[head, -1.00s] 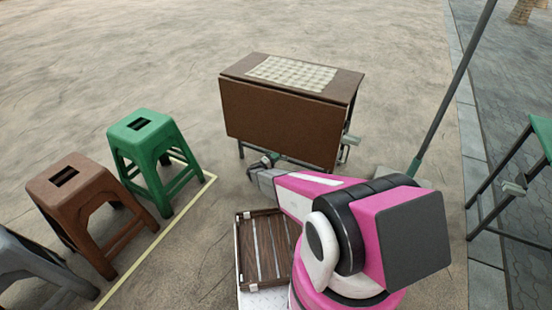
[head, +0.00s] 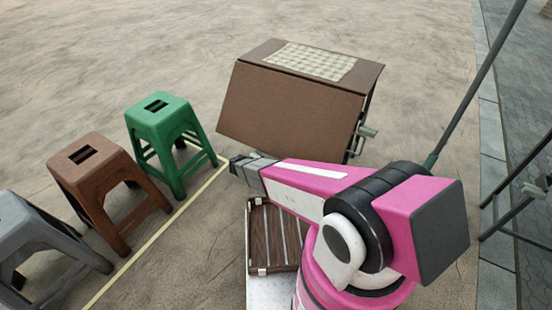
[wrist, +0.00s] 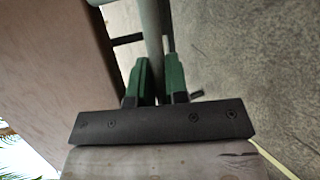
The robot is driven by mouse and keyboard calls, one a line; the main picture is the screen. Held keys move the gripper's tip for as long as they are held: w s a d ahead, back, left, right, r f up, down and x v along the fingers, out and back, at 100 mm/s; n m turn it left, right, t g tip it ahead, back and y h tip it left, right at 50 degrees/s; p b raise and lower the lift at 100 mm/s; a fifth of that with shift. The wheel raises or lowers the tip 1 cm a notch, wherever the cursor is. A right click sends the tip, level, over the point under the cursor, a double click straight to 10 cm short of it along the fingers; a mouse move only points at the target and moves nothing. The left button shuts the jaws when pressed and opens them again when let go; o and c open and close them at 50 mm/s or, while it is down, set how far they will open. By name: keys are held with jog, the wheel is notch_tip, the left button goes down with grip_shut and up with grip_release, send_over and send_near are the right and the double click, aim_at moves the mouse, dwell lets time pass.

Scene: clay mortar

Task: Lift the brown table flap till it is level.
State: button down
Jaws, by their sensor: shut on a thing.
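The brown table flap (head: 290,105) hangs from the front edge of the brown table top (head: 265,53). It slopes, its lower edge swung out towards me, well below level. My gripper (head: 240,163) is low beside the flap's lower left corner in the head view; its fingertips are hard to make out there. In the wrist view, the green fingers of my gripper (wrist: 158,70) are shut on a grey tube (wrist: 151,25). The flap's brown face (wrist: 55,60) fills the left of that view. What the tube joins to is hidden.
Green (head: 160,118), brown (head: 92,172) and grey (head: 40,235) stools stand at the left by a yellow line (head: 165,222). A slatted wooden thing (head: 264,235) is below my arm. A slanting pole (head: 480,75) rises at the right. The ground behind the table is open.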

jog(key=s+a+r+n+g+y, duration=0.1)
jog(key=s+a+r+g+y, duration=0.15)
jog(key=s+r, duration=0.35)
jog(key=s+a+r+g+y, duration=0.1)
jog(key=s+a+r, duration=0.3)
jog(key=r, duration=0.4)
jog(key=s+a+r+g+y, duration=0.1)
jog(key=s+r, duration=0.1)
jog(key=r, duration=0.8)
jog(key=s+a+r+n+g+y, duration=0.1)
jog(key=a+r+g, duration=0.1)
jog(key=r, duration=0.9)
jog(key=shift+s+a, duration=0.3)
jog(key=shift+s, duration=0.05)
jog(key=c, duration=1.1)
grip_release()
jog(key=shift+c, duration=0.2)
